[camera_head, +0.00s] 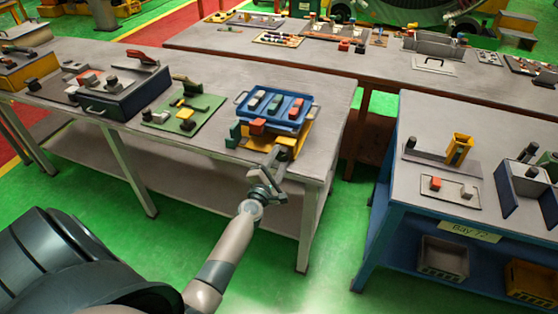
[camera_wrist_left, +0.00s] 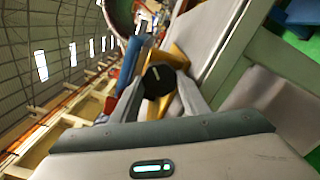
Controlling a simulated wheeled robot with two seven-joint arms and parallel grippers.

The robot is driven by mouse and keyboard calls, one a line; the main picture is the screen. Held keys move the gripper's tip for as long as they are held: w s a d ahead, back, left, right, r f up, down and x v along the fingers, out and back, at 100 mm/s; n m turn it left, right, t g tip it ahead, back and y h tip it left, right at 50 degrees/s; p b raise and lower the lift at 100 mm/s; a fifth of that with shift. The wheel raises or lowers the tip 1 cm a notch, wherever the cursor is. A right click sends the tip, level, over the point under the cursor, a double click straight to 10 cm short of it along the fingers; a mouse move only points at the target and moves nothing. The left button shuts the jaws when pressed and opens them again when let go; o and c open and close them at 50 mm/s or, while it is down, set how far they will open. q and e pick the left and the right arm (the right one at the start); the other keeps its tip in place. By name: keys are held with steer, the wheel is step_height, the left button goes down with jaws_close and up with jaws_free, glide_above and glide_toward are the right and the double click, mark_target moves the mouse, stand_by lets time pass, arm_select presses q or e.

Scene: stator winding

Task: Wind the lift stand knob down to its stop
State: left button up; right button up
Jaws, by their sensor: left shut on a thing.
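The lift stand (camera_head: 297,142) is yellow and sits at the front right corner of the long grey table. A blue tray (camera_head: 300,124) with handles rests on it, holding several grey, green and red blocks. In the left wrist view the stand's black round knob (camera_wrist_left: 160,79) faces me, with a short pale mark near upright. My left gripper (camera_head: 274,160) reaches the stand's front; in the wrist view its two fingers (camera_wrist_left: 160,90) are shut on the knob from both sides. In the head view the gripper hides the knob. My right gripper is not in view.
A green block (camera_head: 234,130) stands left of the stand. A green board (camera_head: 183,123) with parts and a dark box (camera_head: 122,100) with a red handle lie further left. A blue-framed bench (camera_head: 395,185) stands to the right, across a gap of green floor.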

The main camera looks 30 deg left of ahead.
arm_select(q)
steer(key=n, duration=0.4)
steer(key=shift+f+n, duration=0.1)
steer(key=shift+n, duration=0.2)
steer(key=n, duration=0.4)
steer(key=shift+d+n, duration=0.1)
steer(key=shift+n, duration=0.3)
steer(key=o, duration=1.1)
steer(key=shift+c, duration=0.2)
steer(key=v, duration=1.7)
steer(key=shift+s+b, duration=0.15)
steer(key=shift+b, duration=0.3)
steer(key=shift+d, duration=0.1)
